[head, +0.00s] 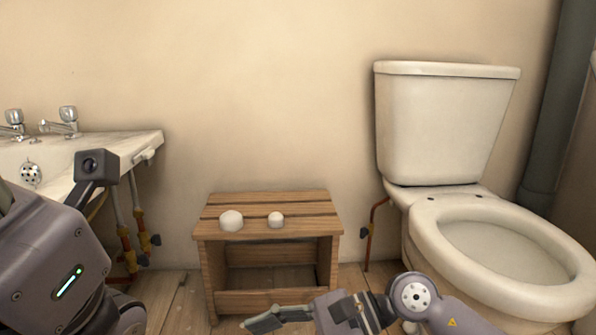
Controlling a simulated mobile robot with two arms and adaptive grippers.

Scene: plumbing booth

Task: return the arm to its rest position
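My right arm comes in at the bottom right, low in front of the wooden stool. Its gripper (262,321) points left, with nothing visible between the fingers; it is seen side-on, so I cannot tell how far apart they are. My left arm fills the lower left, with a small camera on a bracket in front of the sink. The fingers of the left gripper do not show.
The wooden stool (267,208) stands against the wall with two white rounded pieces (231,220) (275,219) on top. A sink (130,143) with taps and pipes is left. A toilet (450,125) stands right, close to my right arm. Floor between sink and stool is clear.

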